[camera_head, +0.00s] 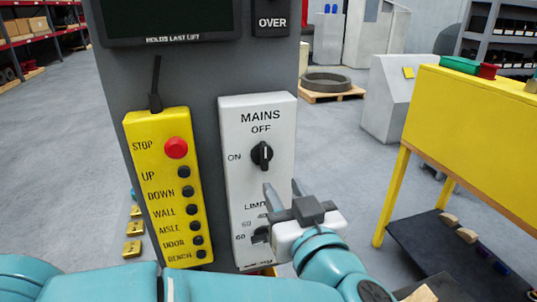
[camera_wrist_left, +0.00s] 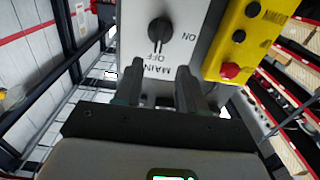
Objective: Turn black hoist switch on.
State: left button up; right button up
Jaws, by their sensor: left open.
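The black hoist switch (camera_head: 262,155) is a round knob with a raised grip on the white MAINS panel (camera_head: 281,114). Its grip stands upright, in line with the OFF label above; ON is printed at its left. My left gripper (camera_head: 283,187) is open and empty, in front of the panel and just below and right of the knob in the head view. In the left wrist view, the panel appears upside down, with the knob (camera_wrist_left: 159,31) beyond the open fingertips (camera_wrist_left: 167,72). The fingers appear apart from the knob. My right gripper is not in view.
A yellow pendant (camera_head: 160,190) with a red STOP button (camera_head: 176,148) and several black buttons hangs left of the panel. A lower LIMIT dial (camera_head: 260,235) is partly hidden by my gripper. A yellow bench (camera_head: 470,130) stands at the right.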

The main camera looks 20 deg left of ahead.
aim_at(266, 157)
pick_arm(q)
jog(key=p+x, duration=0.2)
jog(key=x, duration=0.8)
jog(key=shift+w+a, duration=0.1)
jog(key=shift+a, duration=0.15)
jog(key=shift+d, duration=0.15)
jog(key=shift+w, duration=0.1)
jog(key=shift+c, duration=0.6)
grip_shut()
